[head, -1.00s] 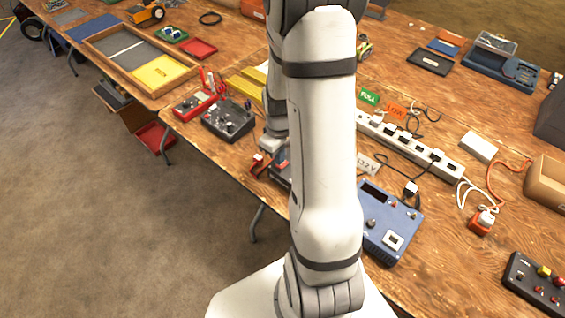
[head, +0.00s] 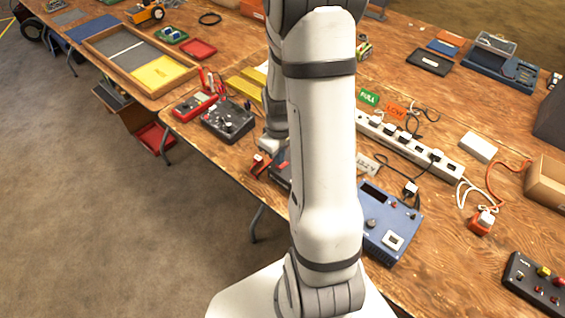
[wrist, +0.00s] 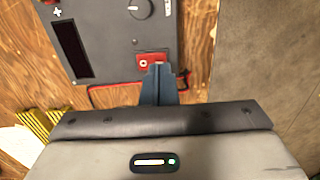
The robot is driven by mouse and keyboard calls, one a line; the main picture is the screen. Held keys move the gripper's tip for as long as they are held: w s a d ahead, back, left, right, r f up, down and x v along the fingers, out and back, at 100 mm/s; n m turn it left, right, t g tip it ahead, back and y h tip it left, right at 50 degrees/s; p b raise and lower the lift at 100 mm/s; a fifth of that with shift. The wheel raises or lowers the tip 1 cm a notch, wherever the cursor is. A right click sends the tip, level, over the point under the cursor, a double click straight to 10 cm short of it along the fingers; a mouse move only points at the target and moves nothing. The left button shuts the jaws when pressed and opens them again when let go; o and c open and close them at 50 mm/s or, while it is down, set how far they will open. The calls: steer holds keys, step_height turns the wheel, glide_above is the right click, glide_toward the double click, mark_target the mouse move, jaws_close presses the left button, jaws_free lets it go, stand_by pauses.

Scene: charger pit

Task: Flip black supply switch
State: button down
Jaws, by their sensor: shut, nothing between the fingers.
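The black supply (wrist: 110,30) is a dark grey box in the wrist view, with a dark display, a round knob and a red switch plate (wrist: 144,59) near its edge. In the head view the supply (head: 284,174) is mostly hidden behind my arm. My gripper (wrist: 158,68) is shut and empty, its blue-grey fingertips overlapping the lower right of the red switch plate. I cannot tell whether they touch it. The fingertips partly hide the switch, and its position is unclear. In the head view the fingertips are not clearly visible.
A blue supply (head: 391,228) stands right of my arm, near a white power strip (head: 405,145) with plugs. A dark control box (head: 228,120) lies to the left. In the wrist view, a red lead (wrist: 108,90) runs beside the supply and yellow bars (wrist: 40,124) lie lower left.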

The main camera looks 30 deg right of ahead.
steer(key=shift+f+b, duration=0.75)
steer(key=shift+f, duration=0.15)
stand_by(0.9)
steer(key=shift+r+p, duration=2.5)
steer(key=shift+r, duration=1.05)
